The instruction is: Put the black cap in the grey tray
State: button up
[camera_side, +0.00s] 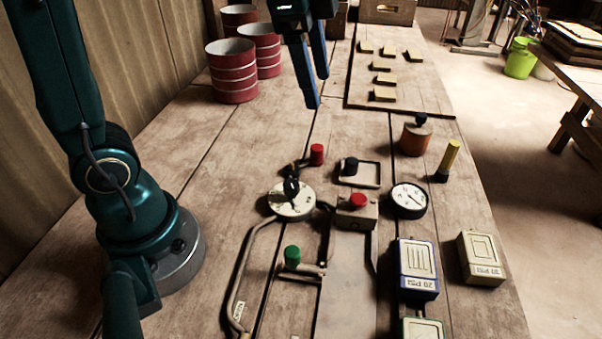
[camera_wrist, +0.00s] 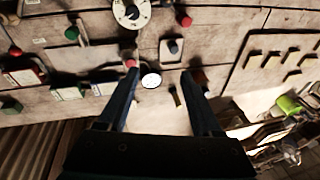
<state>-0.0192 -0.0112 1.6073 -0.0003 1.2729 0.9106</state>
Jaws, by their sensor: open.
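The grey tray (camera_side: 369,175) is a small shallow square with a dark rim, on the bench in the middle of the side view. The black cap (camera_side: 351,166) stands upright inside it, toward its left side. In the wrist view the tray (camera_wrist: 165,58) shows above centre with the cap (camera_wrist: 173,47) inside its rim. My gripper (camera_side: 316,92) is high above the bench, up and left of the tray in the side view.
A red cap (camera_side: 317,154), a dial with a black lever (camera_side: 292,202) and a box with a red button (camera_side: 357,212) stand close to the tray. A gauge (camera_side: 409,200) and an orange cylinder (camera_side: 414,139) are on its right. Red-banded cans (camera_side: 233,75) stand at the back left.

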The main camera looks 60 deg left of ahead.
jog(key=s+f+n+t, duration=0.2)
jog(key=s+f+n, duration=0.3)
jog(key=s+n, duration=0.5)
jog(key=shift+s+d+f, duration=0.25)
jog(key=shift+s+f, duration=0.15)
jog(key=shift+s, duration=0.35)
